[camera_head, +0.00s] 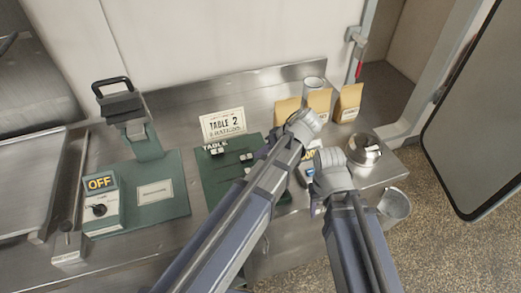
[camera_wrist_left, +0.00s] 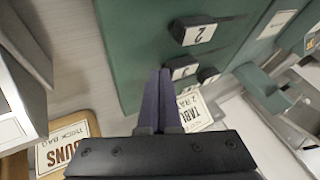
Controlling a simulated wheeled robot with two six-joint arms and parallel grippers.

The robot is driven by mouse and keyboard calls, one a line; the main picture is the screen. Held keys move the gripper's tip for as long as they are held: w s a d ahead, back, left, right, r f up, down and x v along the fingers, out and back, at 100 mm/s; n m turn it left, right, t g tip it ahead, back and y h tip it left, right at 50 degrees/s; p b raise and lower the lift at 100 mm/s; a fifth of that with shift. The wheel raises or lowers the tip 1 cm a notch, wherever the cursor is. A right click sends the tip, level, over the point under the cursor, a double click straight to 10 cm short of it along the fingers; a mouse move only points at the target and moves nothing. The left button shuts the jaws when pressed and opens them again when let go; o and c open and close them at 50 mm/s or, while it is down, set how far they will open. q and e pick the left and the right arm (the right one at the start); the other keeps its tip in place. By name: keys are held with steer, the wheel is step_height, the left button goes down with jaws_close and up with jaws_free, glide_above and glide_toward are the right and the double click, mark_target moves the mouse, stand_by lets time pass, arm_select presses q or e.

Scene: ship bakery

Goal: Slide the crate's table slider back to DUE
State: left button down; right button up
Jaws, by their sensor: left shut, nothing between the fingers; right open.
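A dark green board (camera_head: 212,178) marked TABLE lies on the steel counter in the head view. Small black sliders with white number tags (camera_head: 247,157) sit on it. In the left wrist view the board (camera_wrist_left: 140,50) fills the top, with a slider tagged 2 (camera_wrist_left: 198,32) and two more tags (camera_wrist_left: 183,71) nearer the fingers. My left gripper (camera_wrist_left: 160,74) is shut and empty, its tips close to these tags; contact cannot be told. My left arm hides part of the board in the head view. My right gripper (camera_head: 312,192) is open beside the board's right side. The word DUE is not readable.
A TABLE 2 card (camera_head: 223,124) stands behind the board. Paper bags (camera_head: 349,103) and a metal pot (camera_head: 363,149) stand right. A green device with an OFF sign (camera_head: 100,184) is left. The counter's front edge is near.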

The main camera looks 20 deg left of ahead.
arm_select(q)
steer(key=s+a, duration=0.1)
steer(key=a, duration=0.1)
steer(key=s+a, duration=0.2)
steer(key=a, duration=0.1)
steer(key=s+a, duration=0.2)
steer(key=shift+s+a, duration=0.1)
steer(key=shift+a, duration=0.2)
